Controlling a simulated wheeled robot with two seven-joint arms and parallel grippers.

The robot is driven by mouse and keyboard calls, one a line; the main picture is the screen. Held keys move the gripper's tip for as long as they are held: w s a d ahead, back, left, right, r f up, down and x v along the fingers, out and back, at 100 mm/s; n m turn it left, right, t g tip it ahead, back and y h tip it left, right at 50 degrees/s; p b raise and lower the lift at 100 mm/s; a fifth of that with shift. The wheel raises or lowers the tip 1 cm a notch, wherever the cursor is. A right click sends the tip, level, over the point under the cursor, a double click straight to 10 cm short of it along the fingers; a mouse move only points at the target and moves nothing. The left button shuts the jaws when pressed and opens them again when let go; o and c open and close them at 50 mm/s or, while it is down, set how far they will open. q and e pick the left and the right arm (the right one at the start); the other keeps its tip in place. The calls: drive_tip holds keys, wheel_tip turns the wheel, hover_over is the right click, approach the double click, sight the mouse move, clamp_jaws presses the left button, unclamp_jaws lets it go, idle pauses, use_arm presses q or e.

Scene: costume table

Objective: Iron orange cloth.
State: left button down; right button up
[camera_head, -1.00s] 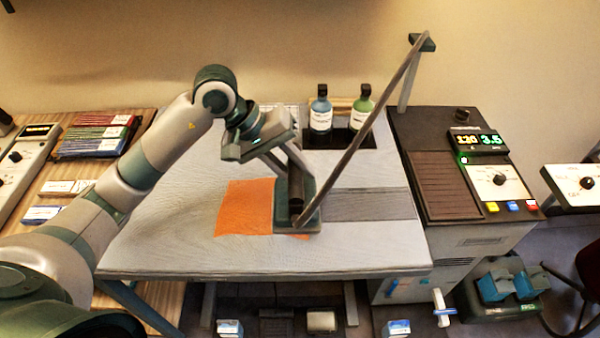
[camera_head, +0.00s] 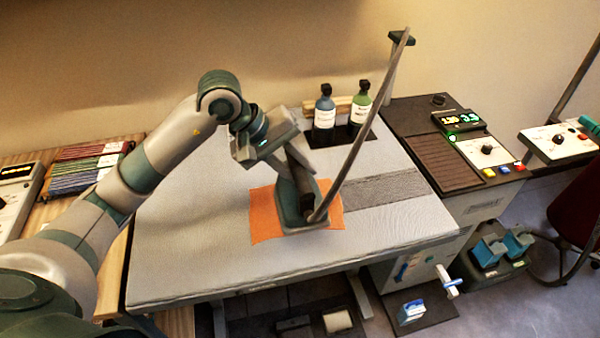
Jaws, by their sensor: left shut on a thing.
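The orange cloth (camera_head: 265,218) lies flat on the grey ironing board (camera_head: 200,240). The iron (camera_head: 290,210), dark green with a hose at its rear, rests on the middle of the cloth, with orange showing on both its left and right sides. My left gripper (camera_head: 300,172) reaches in from the left and is shut on the iron from above. The fingertips and the handle are partly hidden by each other. The cloth under the iron is hidden. My right gripper is not in view.
A blue bottle (camera_head: 324,110) and a green bottle (camera_head: 361,103) stand at the board's back edge. The hose (camera_head: 365,130) rises to a post (camera_head: 393,65). A control station (camera_head: 450,150) stands at the right. The board's front left is clear.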

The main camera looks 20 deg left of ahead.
use_arm(q)
drive_tip(key=shift+r, duration=0.1)
drive_tip(key=shift+w+d, duration=0.1)
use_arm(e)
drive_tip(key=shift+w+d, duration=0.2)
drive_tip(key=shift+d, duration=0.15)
